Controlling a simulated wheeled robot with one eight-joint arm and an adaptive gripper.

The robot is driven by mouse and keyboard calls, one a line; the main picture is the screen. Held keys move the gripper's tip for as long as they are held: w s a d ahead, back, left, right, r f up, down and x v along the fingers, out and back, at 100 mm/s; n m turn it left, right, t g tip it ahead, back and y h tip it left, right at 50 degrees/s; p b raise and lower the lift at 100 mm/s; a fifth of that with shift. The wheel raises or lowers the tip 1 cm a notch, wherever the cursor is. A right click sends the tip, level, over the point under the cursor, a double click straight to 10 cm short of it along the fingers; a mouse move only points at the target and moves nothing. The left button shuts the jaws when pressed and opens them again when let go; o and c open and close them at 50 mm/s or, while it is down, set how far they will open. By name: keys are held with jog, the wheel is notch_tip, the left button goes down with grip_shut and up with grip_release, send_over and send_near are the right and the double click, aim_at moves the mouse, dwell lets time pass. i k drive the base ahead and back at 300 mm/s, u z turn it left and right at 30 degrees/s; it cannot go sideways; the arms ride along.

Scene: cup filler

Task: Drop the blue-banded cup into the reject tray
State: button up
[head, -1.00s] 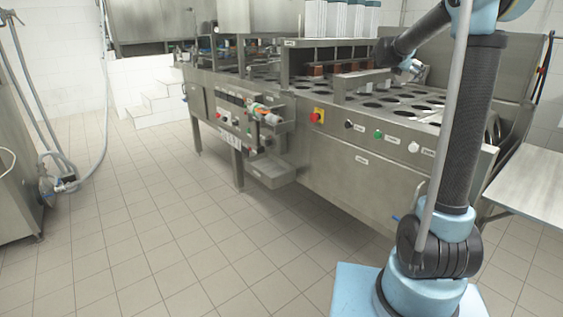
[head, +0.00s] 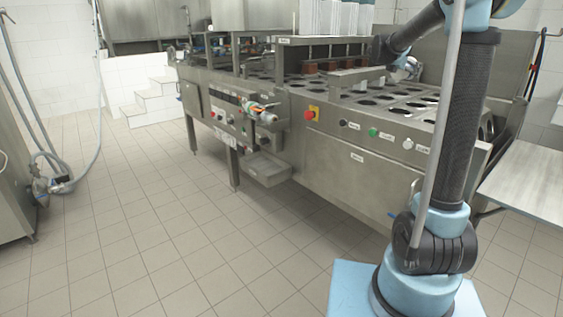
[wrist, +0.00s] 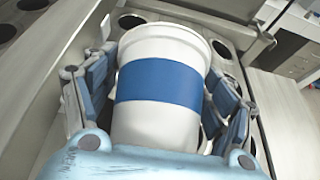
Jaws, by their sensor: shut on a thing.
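My gripper (wrist: 162,78) is shut on a white cup with a wide blue band (wrist: 158,84). In the wrist view its fingers press the cup from the left and right, and the rim faces away from my wrist. In the head view my gripper (head: 403,70) is small, over the machine's top at the back right, and the cup is hard to make out there. A shallow steel tray (head: 266,172) sticks out low on the machine's front, left of the red button. It appears empty, and its label is too small to read.
The steel filling machine (head: 345,160) has a top plate with rows of round dark holes (head: 375,101). A raised bar (head: 350,80) crosses that plate. A red stop button (head: 310,114) and other knobs sit on the front. The tiled floor (head: 170,230) before it is clear.

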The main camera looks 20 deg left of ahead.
aim_at(262, 171)
jog(key=z, duration=0.7)
jog(key=k, duration=1.55)
jog(key=u, duration=1.35)
jog(key=i, duration=1)
jog(key=z, duration=0.05)
